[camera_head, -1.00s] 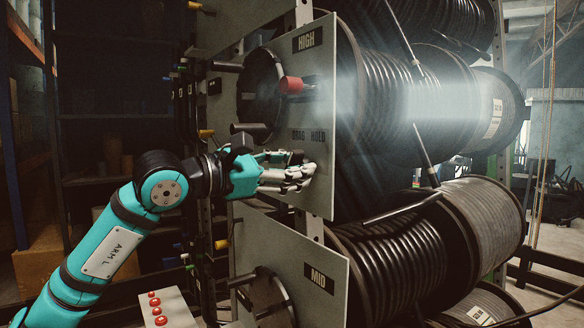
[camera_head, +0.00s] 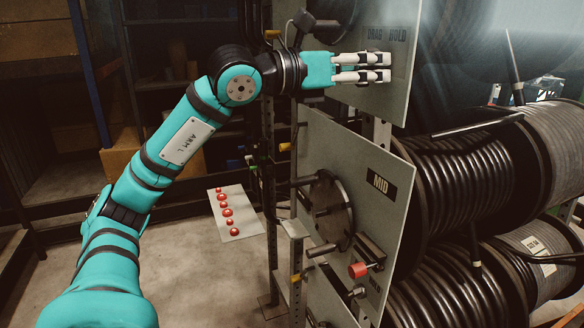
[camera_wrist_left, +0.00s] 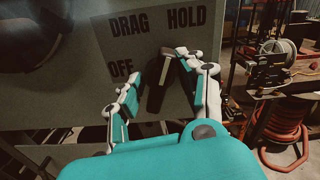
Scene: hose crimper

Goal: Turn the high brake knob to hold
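The high brake knob (camera_wrist_left: 156,90) is a dark handle with a tan end in the left wrist view. It stands on a grey panel (camera_wrist_left: 75,100) marked DRAG, HOLD and OFF. Its tan end points up, between the DRAG and HOLD words. My left gripper (camera_wrist_left: 157,78) has its white and teal fingers apart, on either side of the knob. A gap shows on the knob's left; contact on the right I cannot tell. In the head view my left gripper (camera_head: 384,67) is just below the DRAG and HOLD labels and hides the knob. My right gripper is not in view.
The MID panel (camera_head: 335,190) stands below, with a dark disc and a red knob (camera_head: 358,270). Hose reels (camera_head: 465,180) fill the right side.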

